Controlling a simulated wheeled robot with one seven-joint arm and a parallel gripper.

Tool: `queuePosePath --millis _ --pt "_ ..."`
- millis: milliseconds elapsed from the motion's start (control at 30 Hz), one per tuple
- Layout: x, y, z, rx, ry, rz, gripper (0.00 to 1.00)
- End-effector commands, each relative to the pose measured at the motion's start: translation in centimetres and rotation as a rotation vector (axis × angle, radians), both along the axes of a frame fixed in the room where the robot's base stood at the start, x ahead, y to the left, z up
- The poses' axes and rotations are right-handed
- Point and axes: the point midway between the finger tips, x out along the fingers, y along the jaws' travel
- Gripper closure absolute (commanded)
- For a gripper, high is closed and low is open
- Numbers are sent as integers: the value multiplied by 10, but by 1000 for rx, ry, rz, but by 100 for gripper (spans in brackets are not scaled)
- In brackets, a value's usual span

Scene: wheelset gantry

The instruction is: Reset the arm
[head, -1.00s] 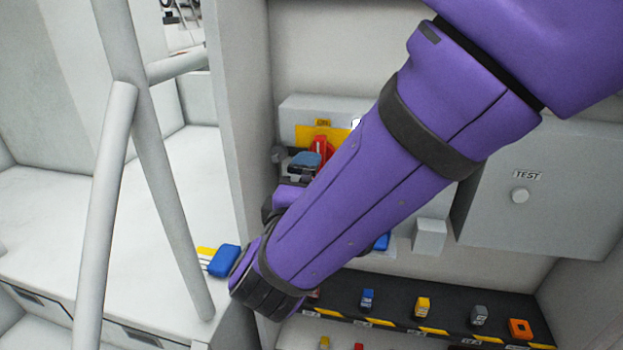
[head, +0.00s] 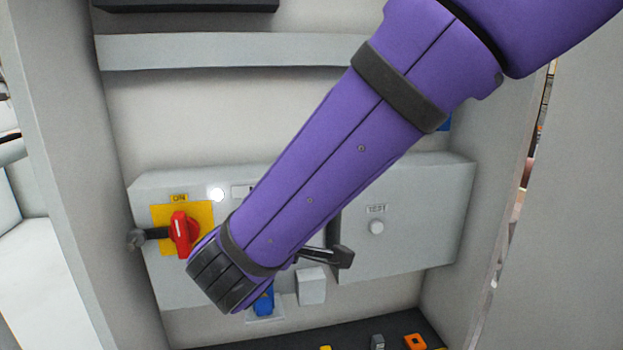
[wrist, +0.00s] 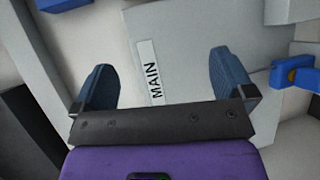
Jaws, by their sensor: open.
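My purple arm (head: 330,160) crosses the head view from the upper right, in front of the grey panel. My gripper (wrist: 165,80) is open in the wrist view, its two dark blue fingers apart with nothing between them. It faces a grey surface with a "MAIN" label (wrist: 152,75). In the head view a dark end piece (head: 335,256) shows right of the forearm; the rest is hidden behind the arm.
A red rotary handle (head: 181,233) stands upright on a yellow plate marked "ON". A white lamp (head: 217,194) glows beside it. A grey box has a "TEST" button (head: 376,227). Below are a blue part (head: 263,302) and a dark shelf with small coloured parts. Side walls flank the panel.

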Motion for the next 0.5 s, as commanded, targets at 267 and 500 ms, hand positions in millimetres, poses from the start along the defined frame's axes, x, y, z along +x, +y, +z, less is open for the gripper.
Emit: queuePosePath --millis 267,500 --pt "0 -164 32 129 225 -418 0" --pt "-45 -264 37 370 414 -675 0"
